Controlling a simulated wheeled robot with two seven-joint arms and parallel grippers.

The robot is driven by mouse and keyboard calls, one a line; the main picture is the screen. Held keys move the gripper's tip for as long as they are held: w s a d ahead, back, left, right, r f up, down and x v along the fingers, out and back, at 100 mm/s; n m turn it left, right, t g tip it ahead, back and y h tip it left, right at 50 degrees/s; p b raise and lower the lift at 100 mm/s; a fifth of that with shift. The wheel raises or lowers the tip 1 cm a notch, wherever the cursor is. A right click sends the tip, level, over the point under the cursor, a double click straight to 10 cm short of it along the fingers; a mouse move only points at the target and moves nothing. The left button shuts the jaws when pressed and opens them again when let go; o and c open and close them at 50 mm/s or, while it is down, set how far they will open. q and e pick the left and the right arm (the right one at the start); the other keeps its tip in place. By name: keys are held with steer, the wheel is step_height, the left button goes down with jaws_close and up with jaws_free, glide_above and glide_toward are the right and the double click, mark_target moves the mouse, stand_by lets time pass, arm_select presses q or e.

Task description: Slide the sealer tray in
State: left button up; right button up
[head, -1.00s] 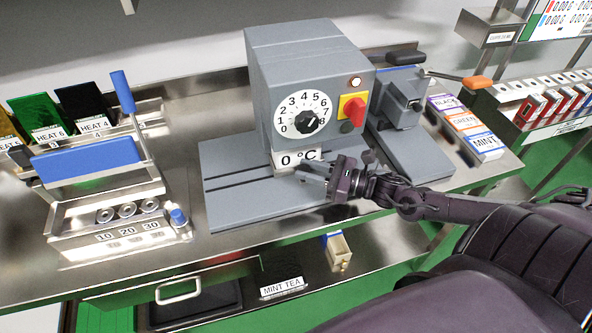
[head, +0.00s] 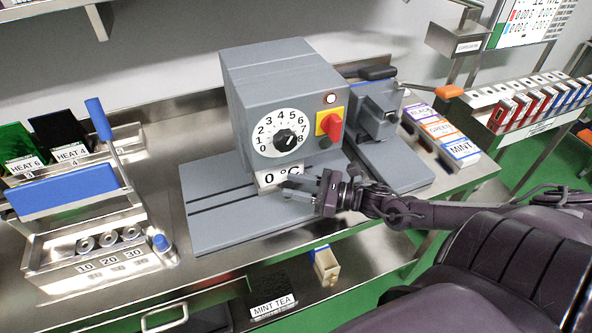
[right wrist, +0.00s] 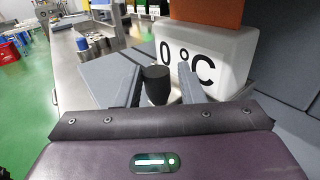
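The grey sealer (head: 285,95) stands on the bench with a white dial, a red switch and a "0 °C" label. A flat grey plate with dark grooves (head: 215,225) extends in front of it. My right gripper (head: 290,187) is low at the sealer's front, just by the label. In the right wrist view its two fingers (right wrist: 160,85) are apart, one on each side of a dark round knob (right wrist: 157,86). Gaps show between knob and fingers. What the knob joins is hidden, and I cannot clearly make out the tray. My left gripper is out of view.
A steel rack with a blue bar (head: 75,190) stands at the left. A smaller grey machine (head: 380,110) is behind on the right, beside tea boxes (head: 450,140). A mint tea bin (head: 270,295) sits below the bench's front edge.

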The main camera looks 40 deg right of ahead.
steer(key=shift+p+v, duration=0.35)
steer(key=shift+v, duration=3.6)
steer(key=shift+d, duration=0.1)
